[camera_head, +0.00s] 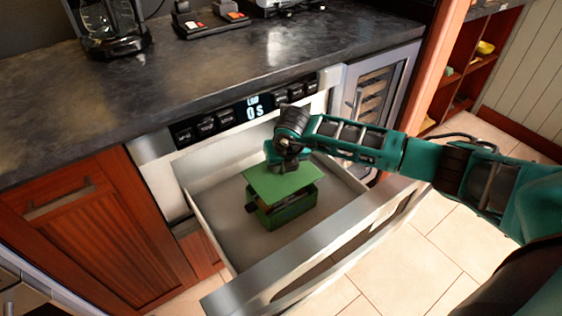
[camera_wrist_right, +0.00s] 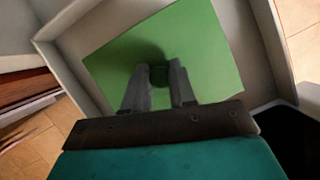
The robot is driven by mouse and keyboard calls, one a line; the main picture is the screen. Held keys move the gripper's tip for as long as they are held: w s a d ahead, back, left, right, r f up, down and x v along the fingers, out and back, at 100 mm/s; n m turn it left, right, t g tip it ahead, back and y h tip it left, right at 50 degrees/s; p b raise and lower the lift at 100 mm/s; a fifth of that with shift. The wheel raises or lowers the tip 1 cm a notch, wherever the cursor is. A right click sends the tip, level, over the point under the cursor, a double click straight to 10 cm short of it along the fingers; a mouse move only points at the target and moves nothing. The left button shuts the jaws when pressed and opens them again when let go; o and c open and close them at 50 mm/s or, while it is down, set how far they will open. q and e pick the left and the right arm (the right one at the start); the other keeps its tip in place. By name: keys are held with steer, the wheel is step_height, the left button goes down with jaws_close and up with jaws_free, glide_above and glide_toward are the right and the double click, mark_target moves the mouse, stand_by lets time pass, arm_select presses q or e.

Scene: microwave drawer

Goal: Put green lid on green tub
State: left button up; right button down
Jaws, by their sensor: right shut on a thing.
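The green lid (camera_head: 283,181) is a flat square plate above the green tub (camera_head: 290,208) inside the open microwave drawer. The lid is turned relative to the tub, and a dark gap shows between them at the front; contact elsewhere cannot be told. My right gripper (camera_head: 281,163) is above the lid. In the right wrist view, the fingers of my right gripper (camera_wrist_right: 160,80) are shut on the small round knob of the lid (camera_wrist_right: 215,62). The lid hides the tub in that view. My left gripper is not in view.
The pulled-out drawer (camera_head: 218,162) has pale walls around the tub, with free floor inside. A dark countertop (camera_head: 200,75) holds a coffee maker (camera_head: 110,28) and other items. A wooden cabinet (camera_head: 85,225) stands left of the drawer.

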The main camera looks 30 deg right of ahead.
mark_target(282, 174)
step_height(282, 174, down, 4)
steer(key=shift+r+b, duration=0.2)
steer(key=shift+b, duration=1)
steer(key=shift+f+b, duration=0.5)
steer(key=shift+f, duration=0.15)
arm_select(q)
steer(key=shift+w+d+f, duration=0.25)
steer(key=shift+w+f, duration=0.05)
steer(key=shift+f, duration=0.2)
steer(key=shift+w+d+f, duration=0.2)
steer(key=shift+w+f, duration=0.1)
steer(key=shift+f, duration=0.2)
arm_select(e)
steer(key=shift+f, duration=0.1)
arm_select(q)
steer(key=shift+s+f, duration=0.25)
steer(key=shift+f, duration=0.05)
arm_select(e)
steer(key=shift+w, duration=0.15)
arm_select(q)
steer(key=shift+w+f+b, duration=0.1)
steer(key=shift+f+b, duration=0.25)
steer(key=shift+b, duration=0.3)
arm_select(e)
steer(key=shift+f, duration=0.3)
steer(key=c, duration=0.8)
jaws_free()
steer(key=shift+c, duration=0.2)
steer(key=shift+o, duration=0.4)
